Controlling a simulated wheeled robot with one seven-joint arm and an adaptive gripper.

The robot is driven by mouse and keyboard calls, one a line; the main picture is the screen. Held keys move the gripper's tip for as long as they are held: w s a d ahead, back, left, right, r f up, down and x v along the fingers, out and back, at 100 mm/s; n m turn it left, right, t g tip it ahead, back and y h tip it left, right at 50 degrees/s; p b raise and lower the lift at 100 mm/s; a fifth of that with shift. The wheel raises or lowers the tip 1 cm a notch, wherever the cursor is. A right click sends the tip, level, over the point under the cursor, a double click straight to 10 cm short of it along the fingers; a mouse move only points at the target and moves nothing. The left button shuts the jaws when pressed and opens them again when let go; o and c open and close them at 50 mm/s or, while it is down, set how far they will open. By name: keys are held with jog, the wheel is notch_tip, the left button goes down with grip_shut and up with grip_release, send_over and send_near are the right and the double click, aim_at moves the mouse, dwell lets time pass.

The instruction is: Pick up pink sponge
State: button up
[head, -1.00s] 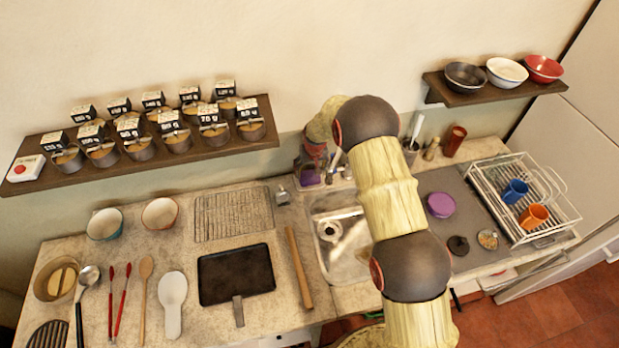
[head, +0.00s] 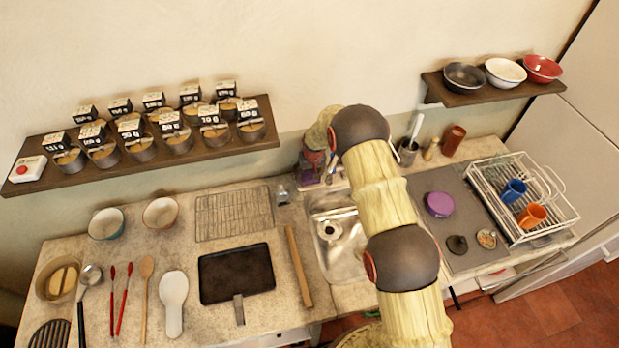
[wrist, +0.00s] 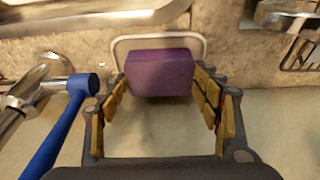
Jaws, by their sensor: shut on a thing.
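The pink sponge (wrist: 160,73) looks like a purple-pink block in the wrist view. It sits between the fingertips of my gripper (wrist: 159,84), which is shut on it. The yellow-padded fingers flank its left and right sides. A pale rounded holder rim (wrist: 172,38) shows behind the sponge, close to the wall. I cannot tell whether the sponge still rests in the holder. In the head view a small purple patch (head: 309,177) shows behind the sink, under the end of my arm; my gripper is mostly hidden there.
A metal faucet (wrist: 22,95) and a blue-handled tool (wrist: 55,130) stand close to the left of my gripper. The sink (head: 340,245) lies in front. A purple round item (head: 439,204) and a dish rack (head: 520,200) are to the right.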

aim_at(310, 176)
notch_tip(310, 176, up, 18)
jog(key=b, duration=0.1)
jog(key=shift+b, duration=0.4)
dwell(0.3)
jog(key=shift+o, duration=0.9)
jog(key=c, duration=0.4)
jog(key=shift+s+f, duration=0.1)
jog(key=shift+c, duration=0.2)
